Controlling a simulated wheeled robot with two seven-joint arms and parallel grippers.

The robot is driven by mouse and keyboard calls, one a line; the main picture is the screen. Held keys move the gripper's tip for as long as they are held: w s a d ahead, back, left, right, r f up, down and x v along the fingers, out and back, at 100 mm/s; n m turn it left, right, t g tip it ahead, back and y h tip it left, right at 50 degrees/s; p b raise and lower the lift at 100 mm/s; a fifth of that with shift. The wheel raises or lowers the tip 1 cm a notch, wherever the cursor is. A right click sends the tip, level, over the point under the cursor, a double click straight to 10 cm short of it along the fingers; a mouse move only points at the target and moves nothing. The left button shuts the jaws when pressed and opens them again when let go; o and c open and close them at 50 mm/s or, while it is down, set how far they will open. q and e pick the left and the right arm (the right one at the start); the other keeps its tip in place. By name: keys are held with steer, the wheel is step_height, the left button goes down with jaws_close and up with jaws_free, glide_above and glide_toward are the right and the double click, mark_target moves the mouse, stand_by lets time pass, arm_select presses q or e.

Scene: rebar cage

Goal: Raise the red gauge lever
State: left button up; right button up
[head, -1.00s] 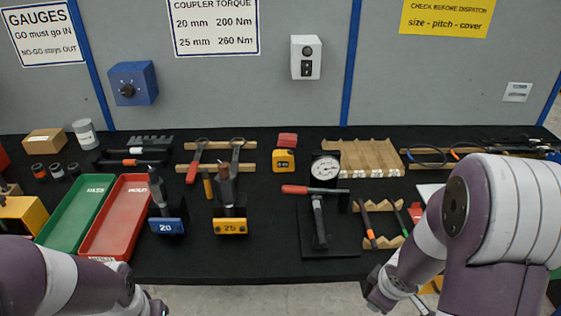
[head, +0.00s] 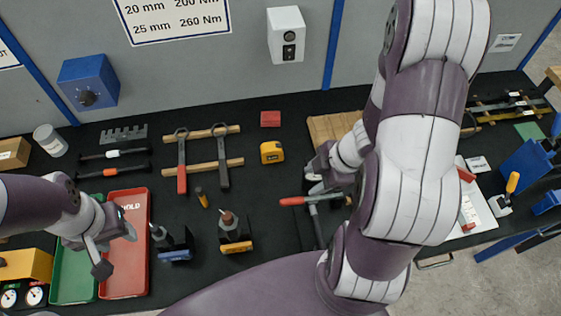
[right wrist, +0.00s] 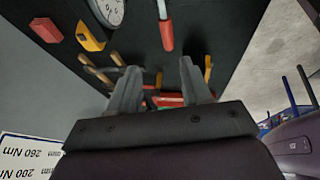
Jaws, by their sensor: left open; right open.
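The red gauge lever (head: 292,201) sticks out to the left from the gauge stand (head: 318,228) on the black bench. It lies roughly level. It also shows in the right wrist view (right wrist: 166,36), near the top beyond the fingers, with the white dial (right wrist: 108,9) beside it. The dial is hidden by my right arm in the head view. My right gripper (head: 313,180) is open and empty, a little above and right of the lever in the picture, apart from it. Its fingers are spread in the right wrist view (right wrist: 160,90). My left gripper (head: 116,250) is open and empty over the red tray.
Green (head: 75,275) and red (head: 125,205) trays are at the left. Two coupler stands, blue (head: 174,255) and yellow (head: 236,247), stand between them and the gauge. A yellow tape measure (head: 272,152) and red block (head: 270,119) lie behind the lever.

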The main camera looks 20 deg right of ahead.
steer(key=b, duration=0.4)
glide_toward(293, 199)
step_height(293, 199, down, 3)
steer(key=a, duration=0.1)
steer(key=b+x, duration=0.1)
steer(key=x, duration=0.2)
steer(key=w+x, duration=0.1)
steer(key=x, duration=0.1)
steer(key=shift+w+a+f+b, duration=0.1)
steer(key=shift+a+f+b, duration=0.1)
steer(key=shift+b, duration=0.2)
steer(key=shift+f, duration=0.1)
steer(key=shift+s, duration=0.4)
steer(key=shift+w, duration=0.15)
steer(key=c, duration=0.4)
steer(key=shift+w, duration=0.1)
jaws_close()
arm_select(q)
steer(key=f, duration=0.2)
steer(key=s+f, duration=0.1)
steer(key=f, duration=0.2)
steer(key=shift+s+f, duration=0.3)
steer(key=shift+s, duration=0.1)
